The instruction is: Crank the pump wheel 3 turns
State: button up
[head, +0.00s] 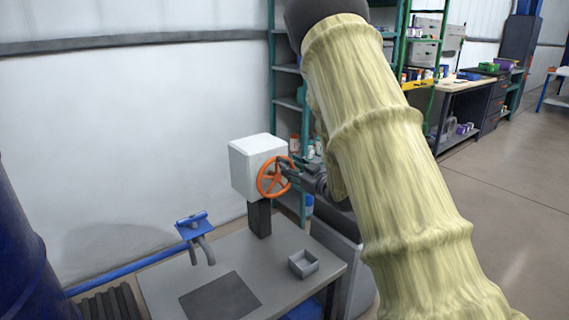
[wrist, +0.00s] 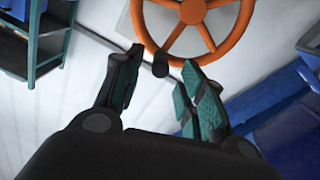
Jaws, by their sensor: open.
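The orange pump wheel (head: 272,177) is mounted on the front of a white box (head: 250,160) on a dark post. In the wrist view the wheel (wrist: 195,12) shows at the top, with spokes and a dark crank knob (wrist: 160,64) at its lower rim. My gripper (wrist: 160,78) is open, its fingers on either side of the knob's place in the picture. In the head view my gripper (head: 287,165) is at the wheel's right side. Whether the fingers touch the knob cannot be told.
A grey table (head: 180,270) bears the post, a small grey tray (head: 303,263) and a dark mat (head: 220,297). Green shelving (head: 285,80) stands behind.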

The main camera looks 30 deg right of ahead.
aim_at(284, 162)
jog(key=shift+w+a, duration=0.2)
jog(key=shift+w, duration=2.15)
jog(key=shift+c, duration=0.2)
grip_shut()
